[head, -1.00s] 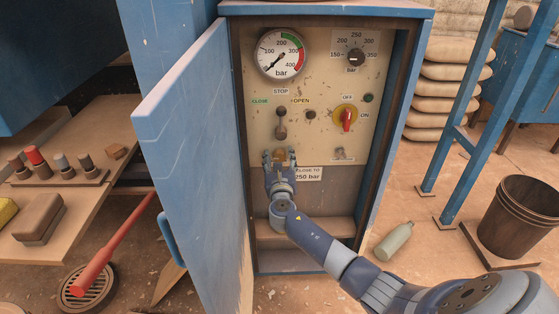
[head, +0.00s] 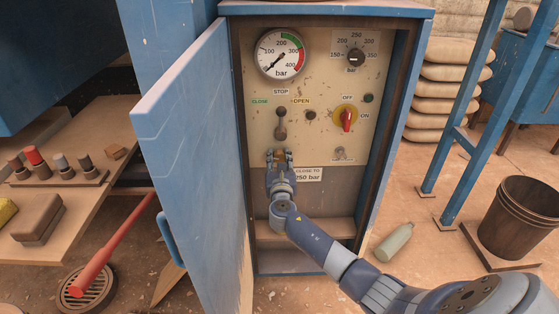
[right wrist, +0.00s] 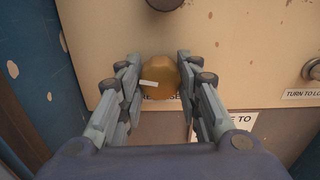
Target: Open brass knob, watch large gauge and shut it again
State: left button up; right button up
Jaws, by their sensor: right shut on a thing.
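The brass knob (right wrist: 163,77) sits low on the cream panel, with a white mark on its face. My right gripper (right wrist: 160,70) has its fingers on either side of it and is shut on it; it also shows in the head view (head: 279,154), where the fingers mostly hide the knob. The label below the knob is partly covered. The large gauge (head: 281,54) is at the panel's upper left, marked in bar, with its needle pointing to the lower left, at the low end of the scale. My left gripper is not in view.
The panel also holds a lever (head: 281,124), a red rotary switch (head: 347,119) on yellow and a black dial (head: 356,57). The blue cabinet door (head: 195,150) stands open at the left. A green bottle (head: 394,242) and a brown bucket (head: 516,220) are on the floor at right.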

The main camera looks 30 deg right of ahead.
jog(key=shift+m, duration=0.9)
jog(key=m+b, duration=0.2)
jog(key=m, duration=0.3)
jog(key=shift+f, duration=0.1)
jog(key=m+b, duration=0.2)
jog(key=m, duration=0.2)
jog(key=shift+m, duration=0.4)
jog(key=m+b, duration=0.1)
jog(key=m, duration=0.2)
jog(key=shift+m+b, duration=0.3)
jog(key=shift+b, duration=0.05)
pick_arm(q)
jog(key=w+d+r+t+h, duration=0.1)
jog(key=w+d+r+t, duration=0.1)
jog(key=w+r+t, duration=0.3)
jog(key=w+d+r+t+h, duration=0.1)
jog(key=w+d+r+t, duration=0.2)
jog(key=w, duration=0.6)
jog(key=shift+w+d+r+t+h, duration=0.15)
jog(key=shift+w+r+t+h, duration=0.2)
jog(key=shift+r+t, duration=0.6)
pick_arm(e)
jog(key=shift+m, duration=0.4)
jog(key=o, duration=1)
jog(key=shift+o, duration=0.2)
